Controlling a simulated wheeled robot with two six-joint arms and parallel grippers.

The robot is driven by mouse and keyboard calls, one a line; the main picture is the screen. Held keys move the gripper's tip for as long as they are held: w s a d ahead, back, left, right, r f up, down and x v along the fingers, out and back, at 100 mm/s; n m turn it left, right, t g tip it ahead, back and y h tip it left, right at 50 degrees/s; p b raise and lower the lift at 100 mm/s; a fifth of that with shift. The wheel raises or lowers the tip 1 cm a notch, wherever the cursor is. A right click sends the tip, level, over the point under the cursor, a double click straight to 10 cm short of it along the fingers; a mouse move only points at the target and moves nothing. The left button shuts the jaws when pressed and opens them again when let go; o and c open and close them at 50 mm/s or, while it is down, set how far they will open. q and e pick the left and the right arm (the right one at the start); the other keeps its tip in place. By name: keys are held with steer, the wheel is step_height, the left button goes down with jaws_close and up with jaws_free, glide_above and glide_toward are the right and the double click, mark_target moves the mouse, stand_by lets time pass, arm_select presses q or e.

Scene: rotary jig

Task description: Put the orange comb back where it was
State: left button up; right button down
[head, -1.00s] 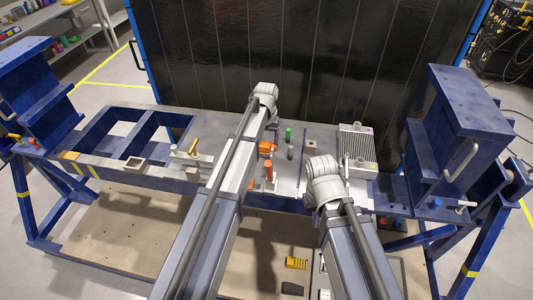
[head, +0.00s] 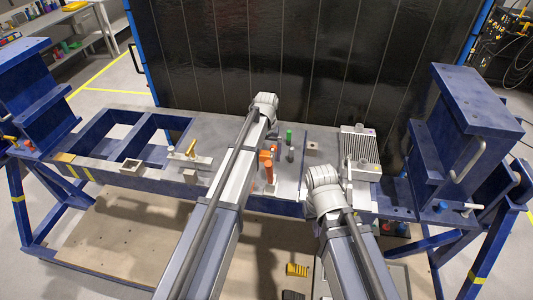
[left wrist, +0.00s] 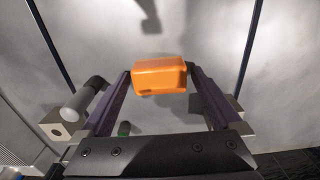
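The orange comb (left wrist: 159,78) shows in the left wrist view as an orange block between the two fingertips of my left gripper (left wrist: 160,72). The fingers meet its two ends, and it looks held. Its teeth cannot be made out. In the head view my left forearm covers most of this gripper; a bit of orange (head: 273,149) shows just right of the forearm, probably the comb. My right gripper is hidden under its own wrist in the head view.
A green-topped peg (head: 289,136) is to the right, then a finned metal block (head: 360,147). A yellow toothed piece (head: 297,270) lies on the lower board. Blue frame posts flank the bench.

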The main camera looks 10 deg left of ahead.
mark_target(266, 152)
arm_select(q)
steer(key=shift+r, duration=0.15)
step_height(266, 152, up, 12)
steer(key=p, duration=1.2)
